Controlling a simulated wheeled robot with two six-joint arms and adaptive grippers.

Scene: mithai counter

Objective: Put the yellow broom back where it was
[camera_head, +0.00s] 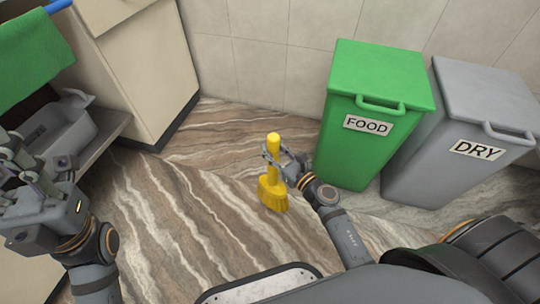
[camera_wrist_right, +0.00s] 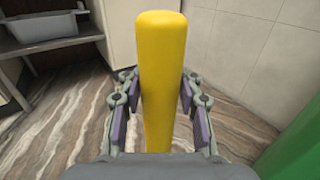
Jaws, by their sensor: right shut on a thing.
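The yellow broom (camera_head: 273,192) is upright, bristles down, over the marbled floor left of the green bin. Whether its bristles touch the floor is hard to tell. My right gripper (camera_head: 277,160) is shut on its handle, with the top of the handle above the fingers. In the right wrist view the yellow handle (camera_wrist_right: 160,85) stands between the two finger pads; its lower end is hidden by the gripper body. My left gripper (camera_head: 32,172) is at the left edge, away from the broom, with its fingers apart and nothing visible between them.
A green FOOD bin (camera_head: 345,158) and a grey DRY bin (camera_head: 420,170) stand at right against the tiled wall. A cream cabinet (camera_head: 145,75) is at upper left, beside a shelf with a grey tub (camera_head: 60,125) and a green cloth (camera_head: 30,60). Floor (camera_head: 190,150) between is clear.

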